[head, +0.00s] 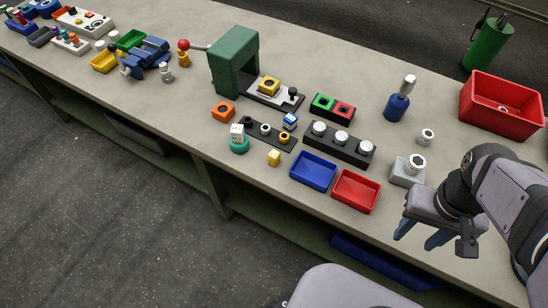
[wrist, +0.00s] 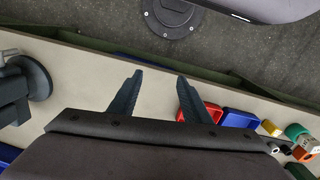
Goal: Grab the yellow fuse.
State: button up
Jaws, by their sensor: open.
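The yellow fuse (head: 274,157), a small yellow block with a pale face, stands on the bench near its front edge, left of the blue tray. It also shows as a small yellow block (wrist: 271,128) at the right of the wrist view.
A blue tray (head: 313,171) and a red tray (head: 356,190) lie between gripper and fuse. Behind the fuse are a black socket strip (head: 266,134), a white block on a teal ring (head: 238,140) and a blue block (head: 290,121). A grey pedestal (head: 407,172) stands near my arm.

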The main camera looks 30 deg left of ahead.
jog(key=w+a+f+n+t+h+b, duration=0.25)
jog(key=w+a+n+t+h, duration=0.45)
jog(key=n, duration=1.1)
jog(key=w+a+r+n+t+h+b, duration=0.15)
jog(key=a+n+t, duration=0.45)
jog(key=a, duration=1)
jog(key=s+a+n+t+y+b, duration=0.1)
jog(key=s+a+n+t+y, duration=0.3)
jog(key=a, duration=0.5)
jog(key=s+a+n+t+y, duration=0.1)
jog(key=s+a+n+y, duration=0.4)
jog(key=a, duration=0.3)
jog(key=h, duration=0.2)
send_near(271, 158)
jog(key=w, duration=0.2)
jog(key=shift+d+f+n, duration=0.1)
jog(key=shift+d+n, duration=0.15)
jog(key=shift+n, duration=0.15)
jog(key=shift+w+d+p, duration=0.2)
jog(key=shift+w+p, duration=0.4)
jog(key=shift+w, duration=1)
jog(key=shift+w+d+p, duration=0.15)
jog(key=shift+w+p, duration=0.65)
jog(key=shift+w, duration=1.25)
grip_shut()
